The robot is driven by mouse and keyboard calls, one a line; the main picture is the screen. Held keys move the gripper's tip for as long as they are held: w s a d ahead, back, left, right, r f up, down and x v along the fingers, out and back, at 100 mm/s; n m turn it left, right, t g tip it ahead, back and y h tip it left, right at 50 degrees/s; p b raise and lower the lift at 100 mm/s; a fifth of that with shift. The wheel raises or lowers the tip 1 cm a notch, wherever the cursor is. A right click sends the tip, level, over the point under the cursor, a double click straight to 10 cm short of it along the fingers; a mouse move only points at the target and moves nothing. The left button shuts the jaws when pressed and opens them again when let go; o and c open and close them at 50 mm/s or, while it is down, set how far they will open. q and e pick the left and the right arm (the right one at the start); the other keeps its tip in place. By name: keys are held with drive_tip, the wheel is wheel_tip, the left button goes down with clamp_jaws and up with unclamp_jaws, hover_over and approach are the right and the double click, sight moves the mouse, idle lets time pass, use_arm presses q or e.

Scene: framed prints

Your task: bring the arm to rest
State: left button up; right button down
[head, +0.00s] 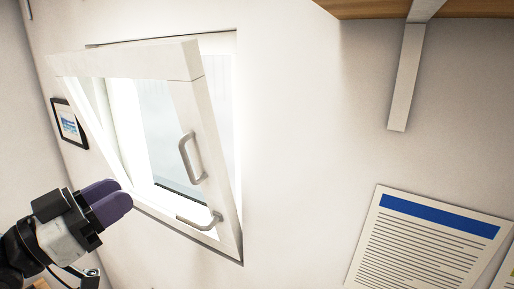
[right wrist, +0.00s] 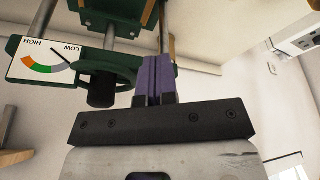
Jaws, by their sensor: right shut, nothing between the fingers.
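My left gripper (head: 106,198) is at the lower left of the head view, in front of the window's lower left side. Its two purple fingers lie side by side with no clear gap, and nothing shows between them. My right gripper (right wrist: 156,80) shows in the right wrist view, with its purple fingers pressed together and empty. It is not in the head view. Its fingertips overlap a green device in the picture; I cannot tell whether they touch it.
A white window (head: 190,100) is tilted inward, with two grey handles (head: 190,160). A wooden shelf (head: 380,8) on a white bracket, a printed sheet (head: 420,245) and a small framed picture (head: 69,124) are on the walls. The green device (right wrist: 110,60) carries a LOW–HIGH gauge (right wrist: 45,62).

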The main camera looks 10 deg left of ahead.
use_arm(q)
drive_tip(key=w+a+f+n+t+y, duration=0.1)
drive_tip(key=a+f+n+y, duration=0.25)
drive_tip(key=y, duration=0.55)
drive_tip(key=s+d+f+n+g+y+p, duration=0.1)
drive_tip(key=s+f+g+p, duration=0.1)
drive_tip(key=f, duration=0.7)
drive_tip(key=s+d+f+g+y+p, duration=0.1)
drive_tip(key=s+d+f+g, duration=0.1)
drive_tip(key=f, duration=0.7)
drive_tip(key=s+d+f+n+g+y+p, duration=0.1)
drive_tip(key=s+f+g+p, duration=0.15)
drive_tip(key=f, duration=0.65)
drive_tip(key=s+d+f+g+p, duration=0.1)
drive_tip(key=s+f+g, duration=0.3)
drive_tip(key=s+f, duration=0.4)
drive_tip(key=s+d+f+g+h+p, duration=0.1)
drive_tip(key=s+d+f+g, duration=0.2)
drive_tip(key=s+f, duration=0.5)
drive_tip(key=s, duration=0.5)
drive_tip(key=shift+s+g+p, duration=0.3)
drive_tip(key=shift+g, duration=0.05)
drive_tip(key=shift+d, duration=0.1)
